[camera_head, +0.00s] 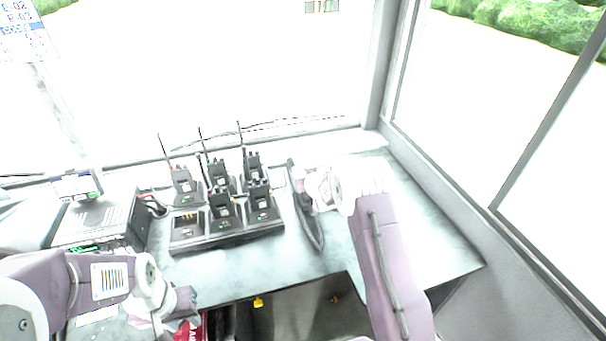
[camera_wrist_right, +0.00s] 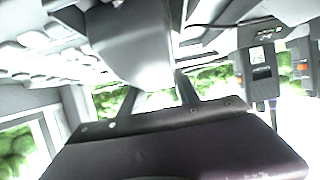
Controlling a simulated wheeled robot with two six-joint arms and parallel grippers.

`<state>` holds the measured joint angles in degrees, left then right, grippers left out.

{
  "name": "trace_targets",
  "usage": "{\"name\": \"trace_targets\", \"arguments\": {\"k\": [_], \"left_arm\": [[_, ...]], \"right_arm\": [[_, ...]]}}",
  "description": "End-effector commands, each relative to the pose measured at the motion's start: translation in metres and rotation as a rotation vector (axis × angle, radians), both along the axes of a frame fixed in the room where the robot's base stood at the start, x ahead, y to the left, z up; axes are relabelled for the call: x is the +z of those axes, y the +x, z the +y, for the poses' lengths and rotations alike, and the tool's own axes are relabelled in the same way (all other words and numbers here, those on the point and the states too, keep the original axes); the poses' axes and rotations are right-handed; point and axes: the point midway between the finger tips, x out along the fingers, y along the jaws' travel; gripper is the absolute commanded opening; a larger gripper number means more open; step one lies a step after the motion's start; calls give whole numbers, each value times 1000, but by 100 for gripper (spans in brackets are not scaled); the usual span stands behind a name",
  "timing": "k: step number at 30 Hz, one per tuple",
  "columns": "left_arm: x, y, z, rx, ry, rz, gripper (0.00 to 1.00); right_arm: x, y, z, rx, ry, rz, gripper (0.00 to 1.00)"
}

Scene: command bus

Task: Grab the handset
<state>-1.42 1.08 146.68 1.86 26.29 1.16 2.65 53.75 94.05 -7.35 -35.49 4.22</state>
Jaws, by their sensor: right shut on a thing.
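The handset (camera_head: 312,228) is a long dark piece standing at a slant above the counter, just right of the radio chargers. My right gripper (camera_head: 303,190) is shut on its upper part. In the right wrist view the handset (camera_wrist_right: 130,45) is a large grey shape at the two fingers, and its far end is out of view. Whether its lower end touches the counter I cannot tell. My left gripper (camera_head: 188,312) is low at the left, over the counter's front edge; its fingers are not clear.
Several black handheld radios (camera_head: 221,208) with antennas stand in a charger rack (camera_head: 225,240) left of the handset. A dark box unit (camera_head: 108,218) with a small screen stands further left. The counter (camera_head: 425,235) is clear on the right, with windows behind and beside it.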

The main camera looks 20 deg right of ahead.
Motion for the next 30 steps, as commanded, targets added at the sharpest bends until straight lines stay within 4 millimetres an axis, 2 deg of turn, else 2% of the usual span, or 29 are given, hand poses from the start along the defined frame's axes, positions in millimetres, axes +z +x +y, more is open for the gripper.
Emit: {"name": "trace_targets", "arguments": {"k": [5,8,11,16,21,25,30], "left_arm": [[1,0,0,0,0,0,36],[3,0,0,0,0,0,36],[6,0,0,0,0,0,36],[16,0,0,0,0,0,36],[47,0,0,0,0,0,36],[74,0,0,0,0,0,36],[90,0,0,0,0,0,36]], "right_arm": [[15,0,0,0,0,-3,0],[38,1,0,0,0,-6,0],[75,1,0,0,-1,-9,0],[151,0,0,-1,-1,-10,0],[221,0,0,0,-3,-4,0],[257,0,0,-1,-1,-2,0],[278,0,0,0,1,-1,0]]}}
